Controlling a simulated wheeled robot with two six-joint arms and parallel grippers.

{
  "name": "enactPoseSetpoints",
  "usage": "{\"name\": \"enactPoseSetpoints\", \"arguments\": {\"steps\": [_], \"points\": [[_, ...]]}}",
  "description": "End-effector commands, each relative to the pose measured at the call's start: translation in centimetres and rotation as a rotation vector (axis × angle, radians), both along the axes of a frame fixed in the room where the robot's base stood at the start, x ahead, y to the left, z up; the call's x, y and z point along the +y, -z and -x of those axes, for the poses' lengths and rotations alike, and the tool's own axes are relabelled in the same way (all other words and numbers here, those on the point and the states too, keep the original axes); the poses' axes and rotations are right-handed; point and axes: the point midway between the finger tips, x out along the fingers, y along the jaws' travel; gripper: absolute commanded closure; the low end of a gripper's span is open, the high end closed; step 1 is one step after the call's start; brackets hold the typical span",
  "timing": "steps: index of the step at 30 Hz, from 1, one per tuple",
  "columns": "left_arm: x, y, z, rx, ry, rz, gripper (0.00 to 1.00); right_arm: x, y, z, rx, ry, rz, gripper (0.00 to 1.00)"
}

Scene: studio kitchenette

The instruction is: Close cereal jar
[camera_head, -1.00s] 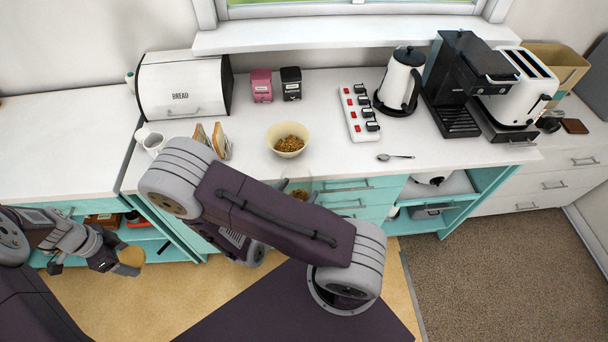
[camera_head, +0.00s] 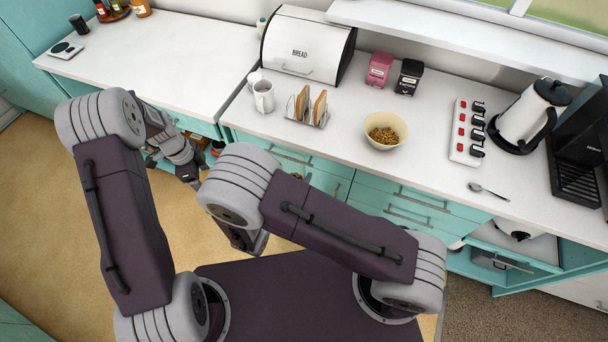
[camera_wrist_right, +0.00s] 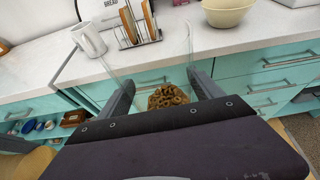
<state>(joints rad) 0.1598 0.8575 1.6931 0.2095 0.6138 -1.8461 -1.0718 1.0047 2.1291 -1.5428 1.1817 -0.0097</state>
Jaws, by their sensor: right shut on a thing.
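The cereal jar (camera_wrist_right: 167,97) is clear glass with brown ring-shaped cereal at its bottom. My right gripper (camera_wrist_right: 162,84) is shut on it, one finger on each side, in front of the counter. In the head view a little of the jar's cereal (camera_head: 297,176) shows past my right arm, which hides most of the jar and the right fingers. No lid can be made out on the jar. My left gripper (camera_head: 187,170) is left of the jar, before the lower cabinets. Its fingertips are too small to read, and no lid shows clearly there.
The white counter carries a cereal bowl (camera_head: 385,131), a toast rack (camera_head: 308,108), a white mug (camera_head: 263,97), a bread bin (camera_head: 305,48), a power strip (camera_head: 466,132), a kettle (camera_head: 528,116) and a spoon (camera_head: 488,190). Teal cabinets below have open shelves. The floor at left is clear.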

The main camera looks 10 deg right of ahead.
Motion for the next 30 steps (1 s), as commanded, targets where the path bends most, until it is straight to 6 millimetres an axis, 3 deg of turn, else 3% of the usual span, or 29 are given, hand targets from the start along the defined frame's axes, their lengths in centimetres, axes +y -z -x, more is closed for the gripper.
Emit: {"name": "enactPoseSetpoints", "arguments": {"steps": [9,14,17,23,30], "points": [[0.0,0.0,0.1,-0.001,-0.012,0.0,0.64,0.0,0.0,0.0,0.0,0.0,-0.001,0.98],[-0.7,-0.6,2.3,-0.002,-0.062,0.0,0.64,0.0,0.0,0.0,-0.001,0.0,0.0,0.98],[-1.5,-2.5,2.8,-0.008,-0.086,0.0,0.64,0.0,0.0,0.0,-0.001,0.0,0.0,0.98],[-5.2,-6.9,2.6,-0.009,-0.03,-0.001,0.64,0.0,0.0,0.0,-0.002,0.002,-0.001,0.98],[-11.9,-13.2,2.7,-0.011,0.117,0.0,0.64,0.0,0.0,0.0,-0.002,0.002,-0.001,0.98]]}}
